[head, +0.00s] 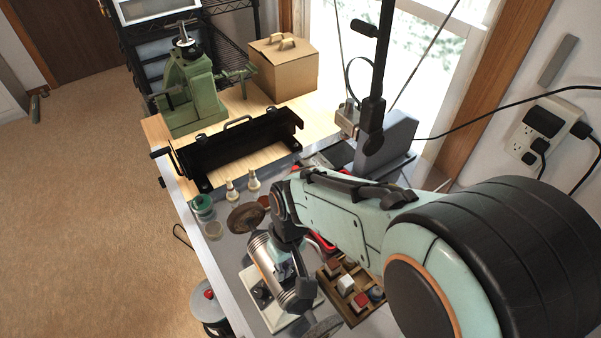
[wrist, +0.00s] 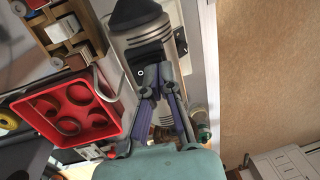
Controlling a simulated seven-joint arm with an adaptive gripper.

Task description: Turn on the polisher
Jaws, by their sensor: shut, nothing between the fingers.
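The polisher (head: 265,256) has a silver ribbed motor body on a pale base, with round wheels at its two ends. It stands on the bench below my arm, which hides part of it. The switch's position is too small to read.
A red tray with round holes (wrist: 47,117) and a wooden compartment box (wrist: 93,42) lie close beside the polisher. Two small bottles (head: 253,181) and a green-lidded jar (head: 203,205) stand behind it. A black sheet-metal tool (head: 235,150) and a green press (head: 190,90) are farther back.

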